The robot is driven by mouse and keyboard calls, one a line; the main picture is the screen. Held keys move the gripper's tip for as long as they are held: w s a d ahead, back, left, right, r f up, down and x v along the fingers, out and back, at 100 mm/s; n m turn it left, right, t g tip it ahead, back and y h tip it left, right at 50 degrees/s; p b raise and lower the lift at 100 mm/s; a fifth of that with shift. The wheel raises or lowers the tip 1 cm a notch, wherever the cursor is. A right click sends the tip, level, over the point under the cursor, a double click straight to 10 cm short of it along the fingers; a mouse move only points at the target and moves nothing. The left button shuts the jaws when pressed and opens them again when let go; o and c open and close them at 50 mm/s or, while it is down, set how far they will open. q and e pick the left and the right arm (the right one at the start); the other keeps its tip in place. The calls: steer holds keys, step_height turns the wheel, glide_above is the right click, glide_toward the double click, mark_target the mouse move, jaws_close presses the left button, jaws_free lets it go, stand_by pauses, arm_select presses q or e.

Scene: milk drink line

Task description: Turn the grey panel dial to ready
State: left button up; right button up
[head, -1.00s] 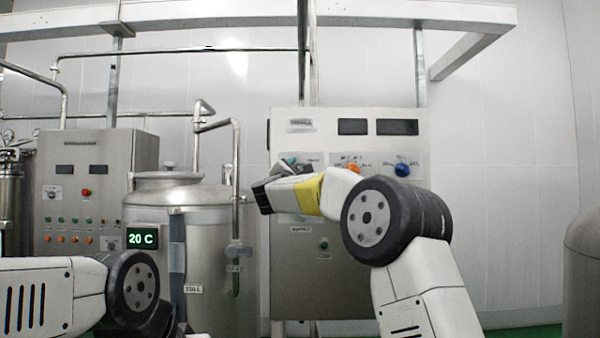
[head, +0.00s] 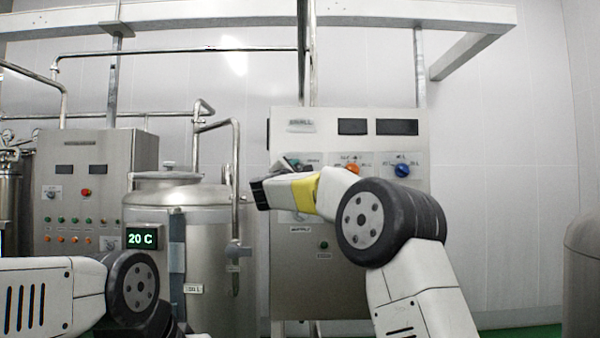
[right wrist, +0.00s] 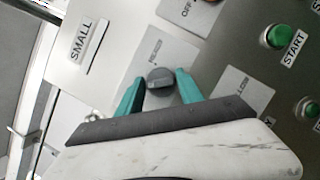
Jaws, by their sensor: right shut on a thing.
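The grey dial (right wrist: 160,78) shows in the right wrist view as a round dark-grey knob on a white label plate, with small lettering I cannot read for sure. My right gripper (right wrist: 159,88) has its two teal fingers on either side of the knob, shut on it. In the head view my right gripper (head: 290,164) reaches the upper left part of the steel panel (head: 345,270), and the arm hides the dial there. I cannot tell which setting the dial points at. My left arm shows at the lower left of the head view, but its gripper is out of view.
An orange dial (head: 352,168) and a blue dial (head: 402,170) sit to the right on the same panel. A green START button (right wrist: 280,36) is on it too. A steel tank (head: 205,255) with a 20 C display and a second control panel (head: 118,165) stand to the left.

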steer(key=m, duration=0.2)
steer(key=m+g, duration=0.1)
steer(key=m, duration=0.1)
steer(key=shift+m+g+h, duration=0.3)
steer(key=shift+m, duration=0.1)
steer(key=m+g, duration=0.2)
steer(key=m, duration=0.2)
steer(key=shift+r+m, duration=0.1)
steer(key=shift+m, duration=0.2)
steer(key=m+g+y, duration=0.1)
steer(key=m, duration=0.2)
steer(key=shift+m+y, duration=0.3)
steer(key=shift+m+g+y, duration=0.5)
steer(key=shift+m, duration=0.9)
steer(key=o, duration=1.2)
steer(key=shift+o, duration=0.2)
steer(key=shift+s+r, duration=0.1)
